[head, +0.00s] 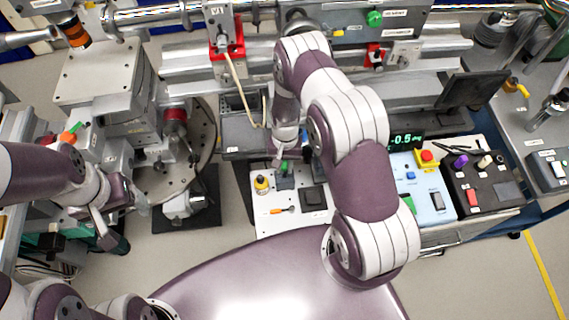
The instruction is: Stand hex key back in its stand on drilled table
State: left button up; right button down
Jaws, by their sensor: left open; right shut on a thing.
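My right gripper (284,154) points down over the white drilled table (268,221) in the middle. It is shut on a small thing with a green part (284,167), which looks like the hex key. Its thin shaft is too small to make out. A small dark grey-green block (286,182), perhaps the stand, is right below the fingers. I cannot tell whether the key is in it or above it. My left gripper (124,224) is open and empty at the left, well away from the table.
On the white table are a yellow-topped piece (262,184), an orange-handled tool (284,210) and a black square pad (313,197). Control boxes with a red button (427,156) stand to the right. A round stage (198,150) is at the left; the beamline rail runs behind.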

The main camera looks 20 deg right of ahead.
notch_tip(320, 180, down, 3)
jog(key=b, duration=0.2)
jog(key=shift+f+b, duration=0.2)
jog(key=shift+b, duration=0.15)
jog(key=c, duration=0.9)
grip_release()
jog(key=r+b, duration=0.1)
jog(key=r, duration=0.3)
jog(key=w+r+b, duration=0.1)
jog(key=r, duration=0.3)
jog(key=w+d+r, duration=0.1)
jog(key=r, duration=0.3)
jog(key=shift+r+b, duration=0.25)
jog(key=shift+b, duration=0.15)
jog(key=shift+f, duration=0.1)
jog(key=s+r+n+t, duration=0.1)
jog(key=s+r, duration=0.3)
jog(key=r, duration=0.1)
jog(key=s+a+r+n+t, duration=0.1)
jog(key=s+r+n, duration=0.1)
jog(key=s+r, duration=0.2)
jog(key=s+a+r+n+t, duration=0.1)
jog(key=s+r+n, duration=0.1)
jog(key=s+r, duration=0.3)
jog(key=shift+a+r+h, duration=0.15)
jog(key=shift+r+h, duration=0.15)
jog(key=shift+h, duration=0.1)
